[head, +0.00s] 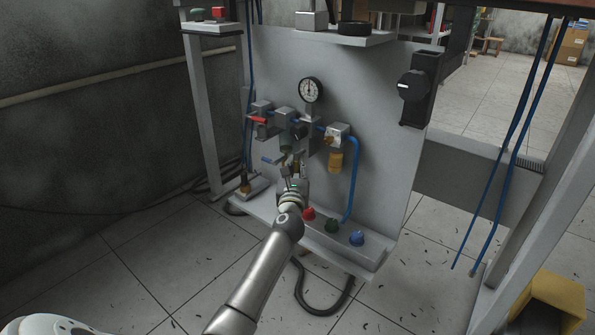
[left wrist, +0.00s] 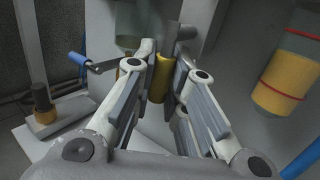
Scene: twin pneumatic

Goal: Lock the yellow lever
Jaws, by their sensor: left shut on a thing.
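The yellow lever (left wrist: 160,78) shows in the left wrist view as a short upright yellow grip between my fingertips. My left gripper (left wrist: 165,75) is shut on it from both sides. In the head view my left gripper (head: 293,176) is at the lower middle of the grey panel, below the valve row, and it largely hides the lever there. My right gripper is in neither view.
A blue-handled lever (left wrist: 80,58) sticks out left of the gripper. A yellow cylinder with red bands (left wrist: 285,80) is to the right. Above are a red-handled valve (head: 258,119) and a gauge (head: 311,90).

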